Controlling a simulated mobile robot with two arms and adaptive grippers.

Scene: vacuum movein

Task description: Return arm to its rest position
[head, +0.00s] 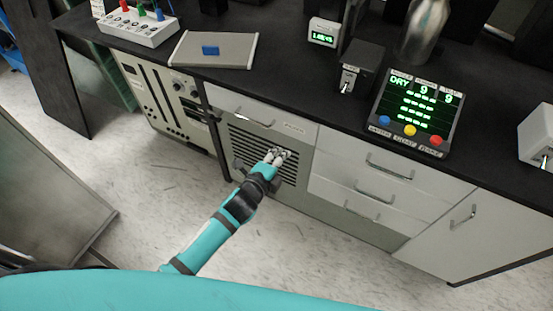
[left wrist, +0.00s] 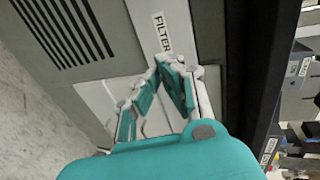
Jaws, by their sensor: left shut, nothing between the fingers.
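My left arm (head: 222,222), teal and black, comes up from the bottom left in the head view. Its gripper (head: 279,154) is in front of the grey vented panel (head: 248,146) of the lab bench, below a drawer handle. In the left wrist view the gripper's fingers (left wrist: 160,68) meet at their tips, shut and empty. A label reading FILTER (left wrist: 162,33) is just beyond the tips. I cannot tell whether the fingers touch the panel. My right gripper is not in view.
The black bench top (head: 278,88) carries a display box (head: 415,110), a metal bottle (head: 424,32) and a grey tray (head: 214,49) with a blue block. White drawers (head: 362,190) are right of the vent. The pale floor (head: 150,165) left of my arm is clear.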

